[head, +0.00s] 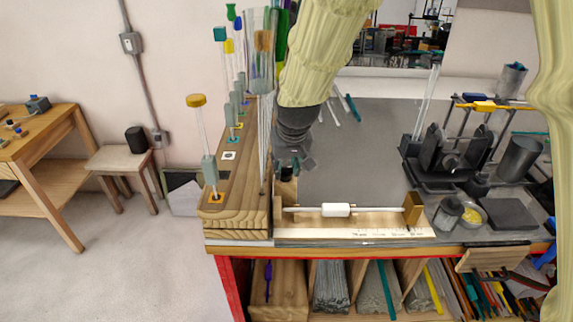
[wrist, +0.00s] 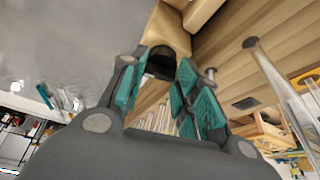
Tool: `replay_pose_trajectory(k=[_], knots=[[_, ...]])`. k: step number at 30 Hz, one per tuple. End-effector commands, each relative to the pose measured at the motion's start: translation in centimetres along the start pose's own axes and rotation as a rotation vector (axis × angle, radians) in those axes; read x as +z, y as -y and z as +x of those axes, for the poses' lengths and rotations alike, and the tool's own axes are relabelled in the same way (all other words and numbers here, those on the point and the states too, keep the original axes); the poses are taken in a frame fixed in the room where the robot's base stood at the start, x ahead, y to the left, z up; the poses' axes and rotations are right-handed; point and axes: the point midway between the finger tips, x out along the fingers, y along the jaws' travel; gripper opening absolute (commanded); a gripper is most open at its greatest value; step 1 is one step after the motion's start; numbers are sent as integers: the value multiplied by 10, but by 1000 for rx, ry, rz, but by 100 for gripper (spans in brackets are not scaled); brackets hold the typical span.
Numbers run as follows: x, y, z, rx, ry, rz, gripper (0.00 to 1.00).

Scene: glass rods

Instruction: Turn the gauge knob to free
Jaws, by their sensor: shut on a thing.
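The gauge stands at the front of the bench, with a thin rod carrying a white sleeve (head: 336,210), a wooden end block (head: 413,207) at right and a pale ruled scale (head: 370,233) in front. Its dark knob (wrist: 160,64) sits by a rounded wooden block (wrist: 165,32) in the wrist view. My gripper (head: 288,166) points down at the gauge's left end. In the wrist view its teal-padded fingers (wrist: 158,78) are closed around the knob, one on each side. The fingers hide part of the knob, and I cannot read its setting.
A wooden rack (head: 236,185) with several upright glass rods and coloured caps stands close to the left of my gripper. A black fixture (head: 445,155) and a grey cup (head: 519,158) stand at right. The grey bench top (head: 365,150) between them is mostly clear.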

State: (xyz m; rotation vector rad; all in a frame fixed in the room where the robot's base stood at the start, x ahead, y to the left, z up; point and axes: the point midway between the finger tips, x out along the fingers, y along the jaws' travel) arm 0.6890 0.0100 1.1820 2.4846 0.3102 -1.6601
Motion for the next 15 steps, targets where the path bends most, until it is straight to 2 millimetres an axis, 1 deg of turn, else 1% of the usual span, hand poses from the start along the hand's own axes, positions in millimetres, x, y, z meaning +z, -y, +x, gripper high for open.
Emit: replay_pose_trajectory(k=[6, 7, 10, 11, 15], knots=[[-1, 0, 0, 0, -1, 0, 8], [-1, 0, 0, 0, -1, 0, 34], [0, 0, 0, 0, -1, 0, 52], [0, 0, 0, 0, -1, -1, 53], [0, 0, 0, 0, 0, -1, 53]])
